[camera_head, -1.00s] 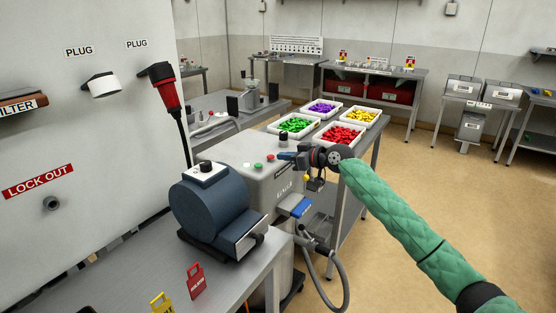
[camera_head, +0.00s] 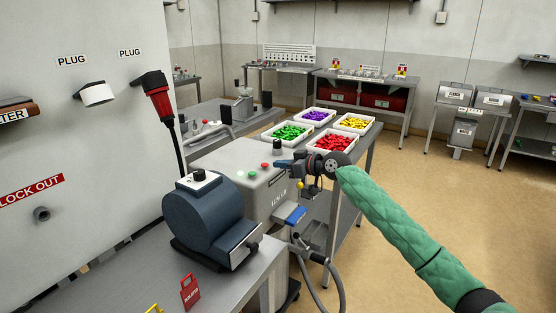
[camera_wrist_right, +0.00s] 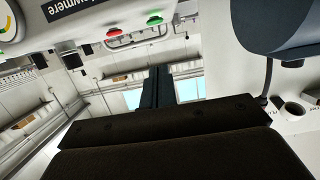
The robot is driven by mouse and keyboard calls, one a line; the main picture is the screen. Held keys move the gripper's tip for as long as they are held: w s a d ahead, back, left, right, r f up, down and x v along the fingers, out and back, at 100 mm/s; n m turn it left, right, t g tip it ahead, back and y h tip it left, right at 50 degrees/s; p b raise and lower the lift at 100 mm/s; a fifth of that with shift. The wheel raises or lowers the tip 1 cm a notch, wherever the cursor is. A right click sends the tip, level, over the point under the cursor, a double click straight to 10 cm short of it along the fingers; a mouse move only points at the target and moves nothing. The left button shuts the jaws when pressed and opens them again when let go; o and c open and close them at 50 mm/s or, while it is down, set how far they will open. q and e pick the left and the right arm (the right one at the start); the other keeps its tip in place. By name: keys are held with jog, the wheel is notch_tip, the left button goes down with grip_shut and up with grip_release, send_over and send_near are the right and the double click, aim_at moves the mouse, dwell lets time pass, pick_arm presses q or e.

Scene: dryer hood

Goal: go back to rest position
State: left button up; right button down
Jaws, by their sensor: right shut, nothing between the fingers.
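My right gripper (camera_head: 284,163) is at the end of the green-sleeved arm, shut and empty. In the head view it appears by the front top edge of the grey machine (camera_head: 232,158), close to the panel with a green button (camera_head: 252,174) and a red button (camera_head: 264,167). I cannot tell whether it touches the panel. In the right wrist view the dark fingers (camera_wrist_right: 157,87) are together, with the red button (camera_wrist_right: 87,49) and the green button (camera_wrist_right: 154,20) beyond them. My left gripper is not in view.
A dark blue drum-shaped device (camera_head: 205,218) stands on the near bench, with a red tag (camera_head: 190,291) beside it. Trays of green (camera_head: 288,132), purple, yellow and red pieces stand on the table behind. A hose (camera_head: 340,279) hangs below. Open floor (camera_head: 430,190) lies right.

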jog(key=s+d+m+t+h, duration=0.15)
jog(key=s+d+h, duration=0.25)
jog(key=s+h, duration=0.5)
jog(key=s+d+f+m+g+h, duration=0.1)
jog(key=s+d+f+m+g, duration=0.15)
jog(key=s+f, duration=0.95)
jog(key=s+d+f+m+g+h, duration=0.1)
jog(key=s+d+f+m+h, duration=0.15)
jog(key=s+f, duration=0.95)
jog(key=s+f+g, duration=0.2)
jog(key=s+f, duration=0.4)
jog(key=s, duration=0.3)
jog(key=s+a+f+m+g+y, duration=0.1)
jog(key=s+f, duration=0.6)
jog(key=s, duration=0.3)
jog(key=s+f+m+g, duration=0.1)
jog(key=s+f+g, duration=0.1)
jog(key=s+f, duration=0.4)
jog(key=s, duration=0.4)
jog(key=shift+s+a+f+g, duration=0.2)
jog(key=shift+a+f+g, duration=0.1)
jog(key=shift+a, duration=0.1)
jog(key=shift+y, duration=0.25)
